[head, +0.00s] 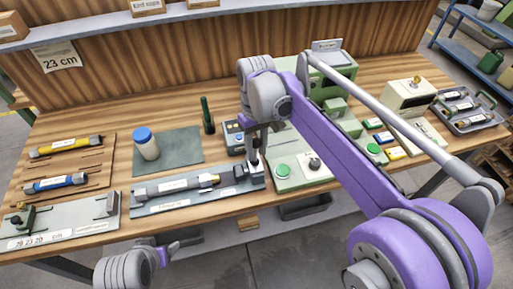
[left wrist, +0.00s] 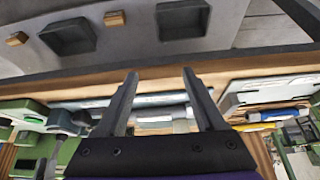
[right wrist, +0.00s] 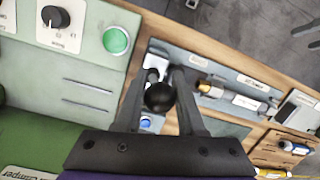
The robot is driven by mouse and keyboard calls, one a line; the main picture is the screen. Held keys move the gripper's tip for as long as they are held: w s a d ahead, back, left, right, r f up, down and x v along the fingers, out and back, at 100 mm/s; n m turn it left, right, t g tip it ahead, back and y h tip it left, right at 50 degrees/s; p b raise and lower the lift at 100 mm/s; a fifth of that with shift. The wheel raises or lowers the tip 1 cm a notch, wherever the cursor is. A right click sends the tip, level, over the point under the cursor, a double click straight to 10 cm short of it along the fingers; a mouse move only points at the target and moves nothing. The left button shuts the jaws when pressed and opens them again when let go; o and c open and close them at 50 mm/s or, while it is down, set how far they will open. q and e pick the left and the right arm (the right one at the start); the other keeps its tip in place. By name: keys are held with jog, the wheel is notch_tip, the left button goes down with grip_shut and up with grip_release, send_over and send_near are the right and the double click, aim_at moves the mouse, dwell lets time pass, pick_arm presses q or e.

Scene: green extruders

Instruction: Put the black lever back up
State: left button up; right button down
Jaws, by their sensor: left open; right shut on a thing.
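The black lever's round knob (right wrist: 160,97) sits between the fingertips of my right gripper (right wrist: 160,85) in the right wrist view. The gripper is shut on it. Its shaft is mostly hidden behind the knob, so I cannot tell its tilt. In the head view my right gripper (head: 256,152) is at the right end of the grey clamp fixture (head: 200,200), which holds a grey cylinder (head: 180,184) with a brass part. My left gripper (head: 168,252) is low in front of the table edge. In the left wrist view it (left wrist: 160,85) is open and empty.
A green machine panel (head: 300,172) with a green button and black dial stands right of the fixture. A blue-capped jar (head: 146,144) and dark green upright cylinder (head: 207,115) stand behind it. Another grey fixture (head: 60,222) lies left.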

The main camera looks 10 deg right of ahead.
dwell(0.6)
pick_arm(q)
jog(key=shift+d, duration=0.1)
jog(key=c, duration=0.4)
jog(key=shift+w+d+f+m+y, duration=0.25)
jog(key=shift+d+f+m+y, duration=0.15)
jog(key=shift+m, duration=0.6)
jog(key=c, duration=0.5)
jog(key=w+d+m, duration=0.1)
jog(key=m, duration=0.1)
jog(key=w+d+m+t+y, duration=0.1)
jog(key=d+m, duration=0.1)
jog(key=w+d+m+t, duration=0.1)
jog(key=d+m, duration=0.1)
jog(key=shift+r+y, duration=0.3)
jog(key=shift+r, duration=0.05)
grip_shut()
jog(key=m+t+h, duration=0.5)
jog(key=m+t, duration=0.5)
jog(key=m, duration=0.2)
send_near(257, 147)
jog(key=w, duration=0.4)
jog(key=w+d, duration=0.1)
jog(key=w, duration=0.2)
jog(key=shift+f, duration=0.2)
